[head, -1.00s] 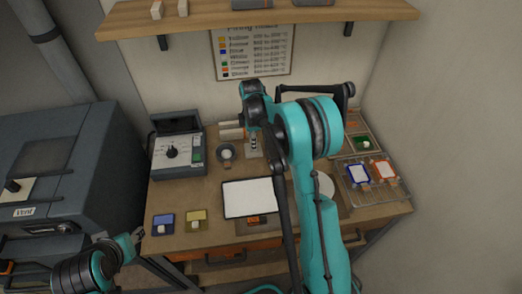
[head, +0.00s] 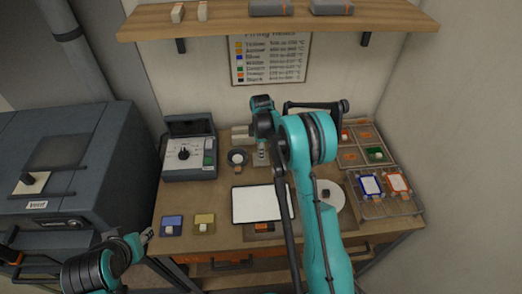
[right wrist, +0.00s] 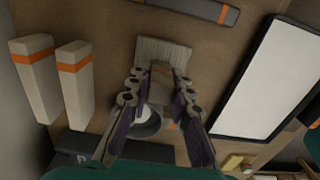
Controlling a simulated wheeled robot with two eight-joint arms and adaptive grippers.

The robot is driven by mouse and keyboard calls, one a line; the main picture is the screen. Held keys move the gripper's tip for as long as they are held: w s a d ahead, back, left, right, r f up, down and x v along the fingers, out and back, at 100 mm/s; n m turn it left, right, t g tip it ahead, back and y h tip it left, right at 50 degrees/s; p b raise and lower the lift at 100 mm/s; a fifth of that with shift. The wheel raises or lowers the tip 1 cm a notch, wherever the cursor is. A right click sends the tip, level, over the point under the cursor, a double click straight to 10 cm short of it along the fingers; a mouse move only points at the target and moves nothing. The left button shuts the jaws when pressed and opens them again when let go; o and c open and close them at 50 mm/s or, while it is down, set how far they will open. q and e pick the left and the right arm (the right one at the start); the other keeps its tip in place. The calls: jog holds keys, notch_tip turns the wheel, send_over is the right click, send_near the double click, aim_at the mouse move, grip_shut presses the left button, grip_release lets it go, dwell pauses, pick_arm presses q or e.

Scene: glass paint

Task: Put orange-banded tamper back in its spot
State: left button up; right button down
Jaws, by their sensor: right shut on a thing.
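My right gripper (head: 262,155) is low over the back of the worktable, just right of a small round dish (head: 237,157). In the right wrist view, my right gripper (right wrist: 161,92) is shut on a pale grey piece (right wrist: 160,86) with a faint orange-brown band, taken to be the orange-banded tamper; the fingers hide its sides. A ribbed pale block (right wrist: 163,52) lies just beyond the fingertips; I cannot tell whether it touches the held piece. My left gripper (head: 146,238) is off the table's front left corner, too small to judge.
Two pale blocks with orange bands (right wrist: 34,75) lie left in the wrist view, and a grey bar (right wrist: 195,10) at its top. A white panel (head: 262,203) lies in front. A dial box (head: 188,155) stands left; a rack (head: 385,195) with framed tiles is right.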

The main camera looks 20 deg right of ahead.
dwell(0.8)
jog(key=shift+f+b, duration=0.6)
jog(key=shift+b, duration=0.35)
dwell(0.7)
jog(key=c, duration=1.3)
grip_release()
jog(key=shift+r, duration=0.1)
